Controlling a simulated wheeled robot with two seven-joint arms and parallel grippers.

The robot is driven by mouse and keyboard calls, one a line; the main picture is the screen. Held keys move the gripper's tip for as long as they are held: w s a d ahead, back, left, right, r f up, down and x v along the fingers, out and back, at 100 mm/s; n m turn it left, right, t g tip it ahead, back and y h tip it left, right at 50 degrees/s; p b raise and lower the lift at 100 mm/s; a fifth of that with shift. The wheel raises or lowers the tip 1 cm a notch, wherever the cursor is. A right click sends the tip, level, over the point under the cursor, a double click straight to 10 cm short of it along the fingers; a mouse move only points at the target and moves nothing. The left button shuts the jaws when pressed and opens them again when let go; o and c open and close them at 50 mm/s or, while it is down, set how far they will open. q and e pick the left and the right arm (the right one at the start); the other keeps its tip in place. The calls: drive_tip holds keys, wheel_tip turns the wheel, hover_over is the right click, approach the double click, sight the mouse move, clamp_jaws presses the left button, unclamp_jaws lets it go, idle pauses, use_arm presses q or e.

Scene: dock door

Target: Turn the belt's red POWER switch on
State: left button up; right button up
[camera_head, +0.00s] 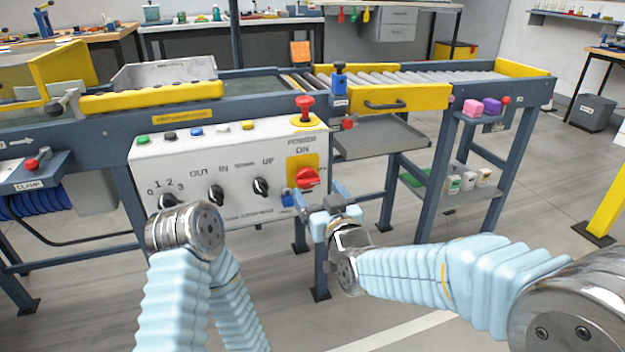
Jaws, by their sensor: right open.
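The red POWER switch (307,179) is a rotary knob on a yellow plate (293,164) at the right end of the white control panel (225,172). "POWER" and "ON" are printed above it. My right gripper (319,198) is open and empty, just below and to the right of the knob in the picture. Whether a finger touches the panel, I cannot tell. My left arm (186,232) stands in front of the panel's lower left part and hides some of it. The left gripper itself does not show.
A red mushroom button (305,108) stands on top of the panel above the switch. Several black knobs (261,187) line the panel's face. A grey tray (378,138) juts out right of the panel. The floor in front of the belt is clear.

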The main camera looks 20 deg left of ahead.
sight(310, 182)
drive_tip(key=x, duration=0.6)
drive_tip(key=shift+w+a, duration=0.1)
drive_tip(key=shift+a, duration=0.1)
drive_tip(key=c, duration=1)
drive_tip(key=shift+o, duration=0.2)
